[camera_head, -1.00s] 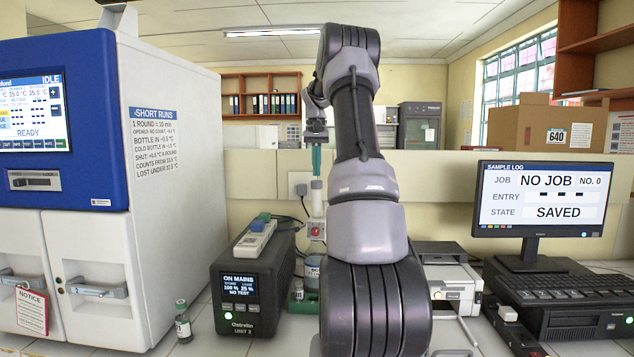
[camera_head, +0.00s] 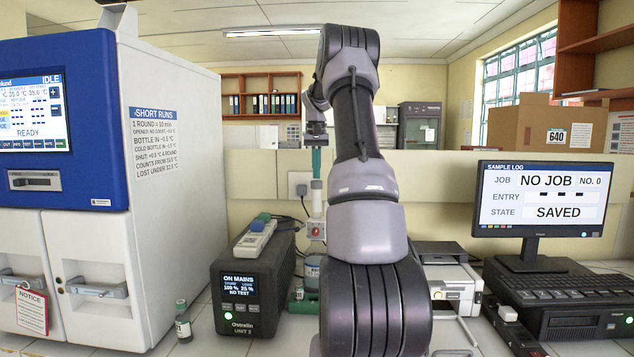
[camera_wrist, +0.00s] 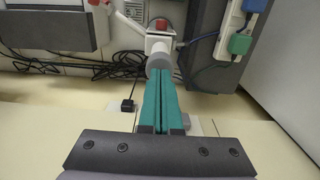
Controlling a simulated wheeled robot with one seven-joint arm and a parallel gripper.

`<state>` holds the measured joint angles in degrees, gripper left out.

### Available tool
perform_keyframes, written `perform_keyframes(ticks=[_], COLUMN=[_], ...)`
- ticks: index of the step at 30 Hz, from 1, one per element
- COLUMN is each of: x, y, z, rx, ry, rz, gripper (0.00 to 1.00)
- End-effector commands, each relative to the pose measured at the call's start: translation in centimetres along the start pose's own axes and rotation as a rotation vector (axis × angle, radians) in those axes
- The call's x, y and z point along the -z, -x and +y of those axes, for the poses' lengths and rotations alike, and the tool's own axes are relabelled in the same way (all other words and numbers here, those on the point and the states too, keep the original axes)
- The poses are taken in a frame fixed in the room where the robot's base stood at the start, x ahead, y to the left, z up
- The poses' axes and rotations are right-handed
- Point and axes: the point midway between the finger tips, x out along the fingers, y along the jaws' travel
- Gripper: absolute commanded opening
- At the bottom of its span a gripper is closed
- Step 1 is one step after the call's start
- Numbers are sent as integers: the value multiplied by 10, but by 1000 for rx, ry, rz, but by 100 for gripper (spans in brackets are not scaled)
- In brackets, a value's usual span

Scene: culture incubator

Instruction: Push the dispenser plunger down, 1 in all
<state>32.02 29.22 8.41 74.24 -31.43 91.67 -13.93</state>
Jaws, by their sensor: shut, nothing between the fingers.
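The dispenser's plunger is a pale upright cylinder (camera_head: 316,200) with a grey top, left of my arm in the head view. Its round grey top (camera_wrist: 158,62) shows just beyond my fingertips in the wrist view. Below it is a white body with a red spot (camera_head: 316,231). My gripper (camera_head: 316,172) points straight down over the plunger, its teal fingers shut together and empty. The fingertips (camera_wrist: 159,75) are at or very near the plunger top; I cannot tell whether they touch. The dispenser's lower part is partly hidden behind my arm and the black power unit.
A black power unit (camera_head: 250,295) stands left of the dispenser, with a power strip (camera_head: 256,238) on it. A small vial (camera_head: 183,322) stands between it and the incubator (camera_head: 170,220). A printer (camera_head: 455,285) and monitor (camera_head: 540,200) are to the right. Cables run behind.

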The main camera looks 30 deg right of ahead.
Motion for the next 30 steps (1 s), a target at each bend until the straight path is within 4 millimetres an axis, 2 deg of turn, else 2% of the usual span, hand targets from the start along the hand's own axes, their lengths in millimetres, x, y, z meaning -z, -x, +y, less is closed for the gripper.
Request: perform_keyframes(ticks=[23, 30], x=[0, 0], y=[-28, -29], z=[0, 0], rx=[-1, -1], ry=[0, 0], rz=[-3, -2], gripper=[0, 0])
